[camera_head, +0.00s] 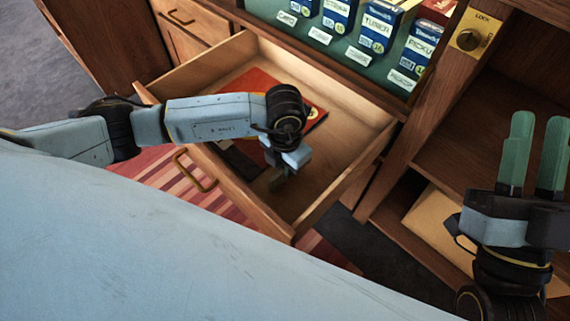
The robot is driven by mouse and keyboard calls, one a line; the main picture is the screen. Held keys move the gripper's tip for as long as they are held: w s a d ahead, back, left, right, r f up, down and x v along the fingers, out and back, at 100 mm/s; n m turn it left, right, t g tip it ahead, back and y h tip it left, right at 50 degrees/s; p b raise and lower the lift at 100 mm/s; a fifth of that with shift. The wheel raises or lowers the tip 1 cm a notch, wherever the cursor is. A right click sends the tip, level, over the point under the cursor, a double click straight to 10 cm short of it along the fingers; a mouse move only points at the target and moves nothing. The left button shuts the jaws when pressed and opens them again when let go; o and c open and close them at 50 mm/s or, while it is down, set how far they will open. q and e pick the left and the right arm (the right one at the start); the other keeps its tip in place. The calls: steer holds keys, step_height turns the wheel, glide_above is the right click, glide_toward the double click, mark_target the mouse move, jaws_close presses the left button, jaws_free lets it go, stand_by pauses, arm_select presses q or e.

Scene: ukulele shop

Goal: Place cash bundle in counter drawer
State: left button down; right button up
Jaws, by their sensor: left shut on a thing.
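The counter drawer (341,194) is pulled out, with its brass handle (196,171) on the front panel. My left gripper (276,182) points down inside the drawer, above its floor near the front. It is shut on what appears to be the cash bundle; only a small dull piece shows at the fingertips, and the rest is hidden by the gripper. My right gripper (535,158) is at the right, fingers upward, open and empty.
A red-orange flat item (250,86) lies in the drawer, partly behind my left arm. Several blue-and-white boxes (381,27) stand on a green shelf behind. A brass lock plate (474,34) is at upper right.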

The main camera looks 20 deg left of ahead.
arm_select(q)
steer(key=c, duration=1.5)
jaws_free()
steer(key=shift+f, duration=0.1)
